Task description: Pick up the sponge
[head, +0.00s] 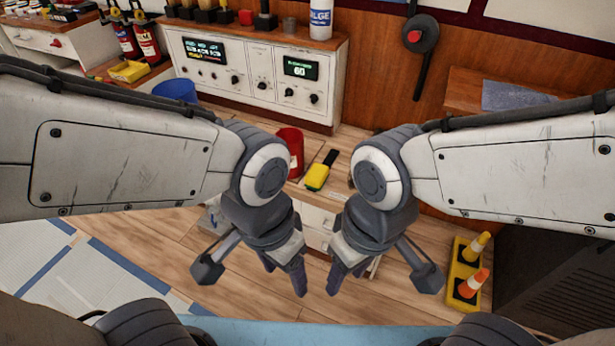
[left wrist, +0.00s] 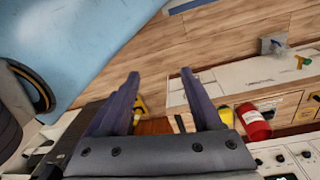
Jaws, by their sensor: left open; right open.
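A small yellow block (head: 318,178) with a dark end lies on the low wooden-topped cabinet beyond my grippers. It may be the sponge, but I cannot tell for sure. In the left wrist view a yellow patch (left wrist: 226,115) shows beside the red can, partly hidden by my finger. My left gripper (head: 285,275) is open and empty, pointing down, nearer to me than the block. Its spread fingers also show in the left wrist view (left wrist: 160,78). My right gripper (head: 348,275) is open and empty, close beside the left one. Neither touches the block.
A red can (head: 291,150) stands left of the block. A white control panel (head: 250,75) is behind. A blue bucket (head: 174,91) and another yellow item (head: 130,71) are at left. Orange-and-yellow cones (head: 472,283) stand at right. Wooden floor (head: 170,250) is clear at left.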

